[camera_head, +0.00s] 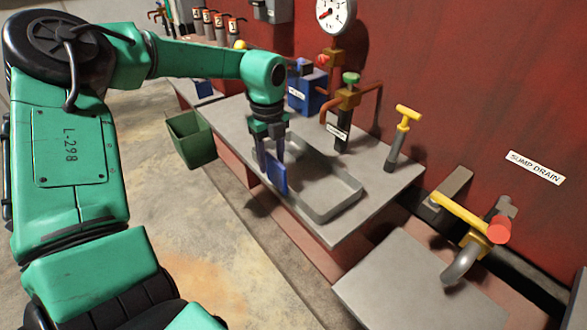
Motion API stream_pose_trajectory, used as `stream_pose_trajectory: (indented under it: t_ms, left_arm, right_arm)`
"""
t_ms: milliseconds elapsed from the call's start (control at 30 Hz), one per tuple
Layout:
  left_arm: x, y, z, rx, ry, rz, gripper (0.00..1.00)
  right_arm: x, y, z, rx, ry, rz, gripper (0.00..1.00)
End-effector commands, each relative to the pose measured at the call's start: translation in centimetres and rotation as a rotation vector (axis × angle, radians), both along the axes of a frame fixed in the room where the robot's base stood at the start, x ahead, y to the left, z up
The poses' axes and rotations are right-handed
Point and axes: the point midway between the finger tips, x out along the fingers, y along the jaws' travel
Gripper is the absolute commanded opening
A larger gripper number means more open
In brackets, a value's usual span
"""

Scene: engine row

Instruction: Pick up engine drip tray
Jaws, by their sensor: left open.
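The engine drip tray is the shallow grey rectangular tray (338,203) lying on the grey bench top in the middle of the view. It looks empty, and its left end is partly hidden behind my left gripper. My left gripper (274,178) points down at the tray's left part, with its fingers apart. A blue plate-like piece shows at the fingers, close to the tray's near rim. I cannot tell whether a finger touches the tray. My right gripper is not in view.
A blue box (306,93), a green-topped valve (348,100) and a yellow T-handle (404,130) stand behind the tray. A green bin (191,138) hangs at the bench's left front. A yellow lever and pipe (466,225) stand over a lower grey slab (415,290) at right. The floor in front is clear.

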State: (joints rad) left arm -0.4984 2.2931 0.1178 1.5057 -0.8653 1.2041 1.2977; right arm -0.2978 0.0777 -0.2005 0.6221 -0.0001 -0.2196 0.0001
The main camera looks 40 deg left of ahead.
Motion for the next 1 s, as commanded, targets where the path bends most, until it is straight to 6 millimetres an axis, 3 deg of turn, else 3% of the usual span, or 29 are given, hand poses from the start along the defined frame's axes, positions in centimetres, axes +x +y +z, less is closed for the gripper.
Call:
stream_pose_trajectory:
  t_ms: [33, 67, 167, 200, 1000]
  left_arm:
    - [0.01, 0.00, 0.01, 0.000, 0.000, 0.000, 0.50]
    - [0.01, 0.00, 0.02, 0.000, 0.000, 0.000, 0.42]
    - [0.01, 0.01, 0.03, 0.000, 0.000, 0.000, 0.04]
    - [0.01, 0.01, 0.04, 0.000, 0.000, 0.000, 0.00]
    - [0.03, 0.01, 0.09, 0.000, -0.001, 0.000, 0.00]
  right_arm:
    - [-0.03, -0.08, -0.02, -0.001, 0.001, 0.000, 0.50]
    - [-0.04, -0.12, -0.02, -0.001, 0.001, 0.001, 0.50]
    - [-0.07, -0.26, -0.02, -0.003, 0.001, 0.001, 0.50]
    - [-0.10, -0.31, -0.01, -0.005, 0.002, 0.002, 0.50]
    - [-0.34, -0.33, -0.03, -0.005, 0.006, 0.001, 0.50]
